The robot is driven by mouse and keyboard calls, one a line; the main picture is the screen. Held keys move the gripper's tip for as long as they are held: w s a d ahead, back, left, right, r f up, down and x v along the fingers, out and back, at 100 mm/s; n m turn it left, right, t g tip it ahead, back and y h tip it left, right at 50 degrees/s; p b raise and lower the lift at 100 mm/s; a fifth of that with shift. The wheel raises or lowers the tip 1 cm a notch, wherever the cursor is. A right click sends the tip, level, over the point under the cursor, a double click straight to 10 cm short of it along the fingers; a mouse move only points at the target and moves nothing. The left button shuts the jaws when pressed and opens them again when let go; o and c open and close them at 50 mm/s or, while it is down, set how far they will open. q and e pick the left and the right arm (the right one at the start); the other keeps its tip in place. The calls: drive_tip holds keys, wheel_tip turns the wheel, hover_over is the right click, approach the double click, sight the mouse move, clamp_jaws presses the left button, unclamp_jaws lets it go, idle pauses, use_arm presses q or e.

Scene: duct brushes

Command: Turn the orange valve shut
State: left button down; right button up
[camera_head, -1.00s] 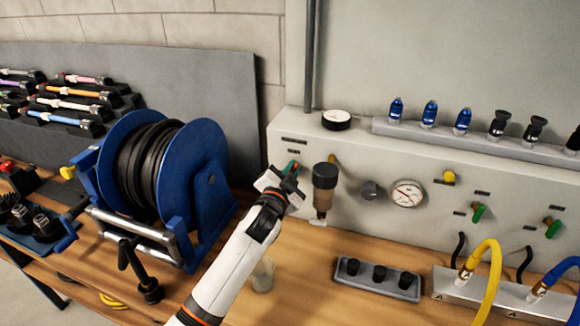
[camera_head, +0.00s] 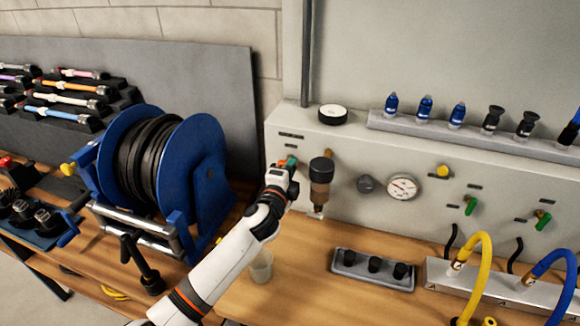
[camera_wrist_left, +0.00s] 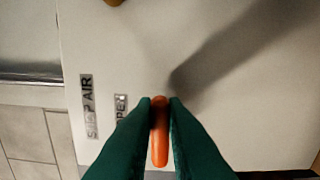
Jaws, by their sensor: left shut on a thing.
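The orange valve handle (camera_wrist_left: 160,132) shows in the left wrist view as a short orange lever between two green fingers. My left gripper (camera_wrist_left: 160,103) is shut on it, with a finger pressed on each side. In the head view my left gripper (camera_head: 284,164) is at the left end of the grey panel, and only a bit of orange and green shows at its tip. The valve's body is hidden behind the gripper. Labels beside the handle in the wrist view read "SHOP AIR" and, partly covered, "OPEN". My right gripper is in neither view.
A dark filter bowl (camera_head: 321,177) hangs just right of my gripper. A pressure gauge (camera_head: 402,187) and green-handled valves (camera_head: 470,205) are further right. A blue hose reel (camera_head: 200,165) stands close on the left. A clear cup (camera_head: 261,266) stands below my forearm.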

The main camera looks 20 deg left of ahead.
use_arm(q)
drive_tip(key=shift+f+m, duration=0.1)
drive_tip(key=shift+m, duration=0.3)
drive_tip(key=c, duration=1.5)
unclamp_jaws()
drive_tip(key=shift+o, duration=0.2)
drive_tip(key=shift+s, duration=0.1)
drive_tip(key=s+b, duration=0.1)
drive_tip(key=s, duration=1)
drive_tip(key=shift+s+a+b, duration=0.2)
drive_tip(key=shift+s+b, duration=0.15)
drive_tip(key=shift+s, duration=0.05)
